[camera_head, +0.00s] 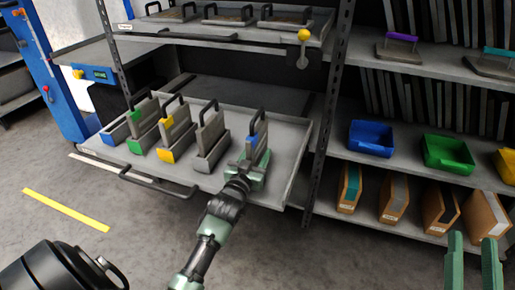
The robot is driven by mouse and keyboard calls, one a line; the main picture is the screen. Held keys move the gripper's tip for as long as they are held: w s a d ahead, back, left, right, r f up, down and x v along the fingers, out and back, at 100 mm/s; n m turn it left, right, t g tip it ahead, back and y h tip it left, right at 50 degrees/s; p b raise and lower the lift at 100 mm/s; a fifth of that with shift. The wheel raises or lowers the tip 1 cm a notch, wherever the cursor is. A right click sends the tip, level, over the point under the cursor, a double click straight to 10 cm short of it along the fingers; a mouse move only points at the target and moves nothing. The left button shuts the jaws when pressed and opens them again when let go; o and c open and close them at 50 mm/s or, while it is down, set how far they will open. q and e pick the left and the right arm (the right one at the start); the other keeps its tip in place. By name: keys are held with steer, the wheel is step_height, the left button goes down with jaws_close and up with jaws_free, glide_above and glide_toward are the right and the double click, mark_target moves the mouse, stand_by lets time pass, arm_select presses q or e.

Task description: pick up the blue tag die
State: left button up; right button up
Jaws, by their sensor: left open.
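The blue tag die (262,131) is a grey plate with a black loop handle and a blue tag. It stands upright at the right end of the pulled-out tray (290,150). My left gripper (250,168) is at its lower part, with green fingers open about it. The gripper hides the die's lower part, and I cannot tell whether the fingers touch it. My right gripper (473,262) is at the bottom right, with its two green fingers apart and nothing between them.
A rack post (328,120) rises on the right. Blue (371,140) and green (447,154) bins sit on the right shelf.

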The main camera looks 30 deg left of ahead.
arm_select(q)
steer(key=shift+w, duration=0.1)
jaws_close()
stand_by(1.3)
steer(key=shift+r, duration=0.3)
